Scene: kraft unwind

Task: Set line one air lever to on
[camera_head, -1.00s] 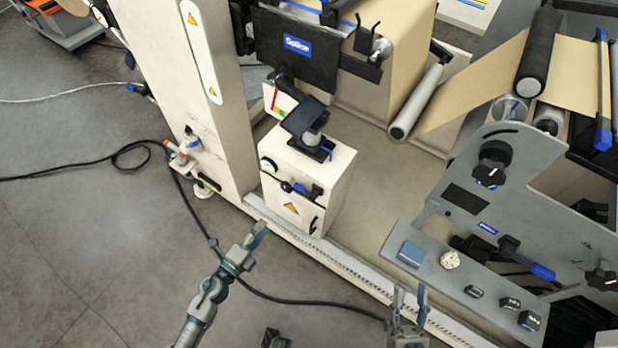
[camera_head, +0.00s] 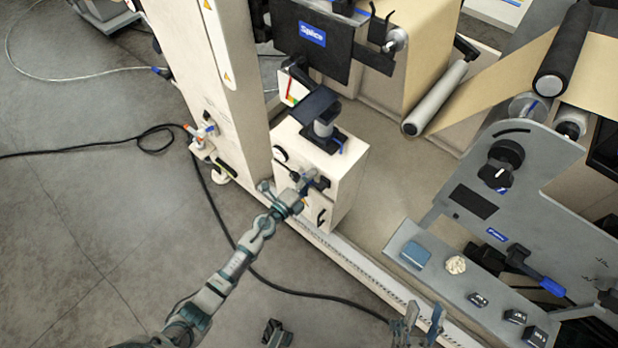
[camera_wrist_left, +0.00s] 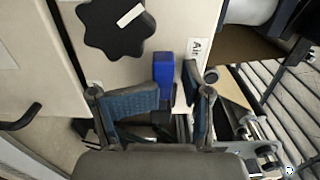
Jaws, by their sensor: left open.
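The air lever has a blue handle (camera_wrist_left: 163,72), seen in the left wrist view beside a white label reading "Air" (camera_wrist_left: 194,52). It sits on the front of the cream cabinet (camera_head: 347,185). My left gripper (camera_head: 312,184) is at that front and hides much of the lever in the head view. In the wrist view its two fingers (camera_wrist_left: 174,92) are apart, with the blue handle showing in the gap near the tips. I cannot tell whether either finger touches it. My right gripper (camera_head: 420,322) is open and empty at the bottom, away from the cabinet.
A black knob (camera_wrist_left: 117,25) with a white mark is just left of the lever in the wrist view. A dark pedestal (camera_head: 322,125) stands on the cabinet. A grey ledge (camera_head: 450,288) with small blocks lies right. A black cable (camera_head: 290,291) crosses the floor.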

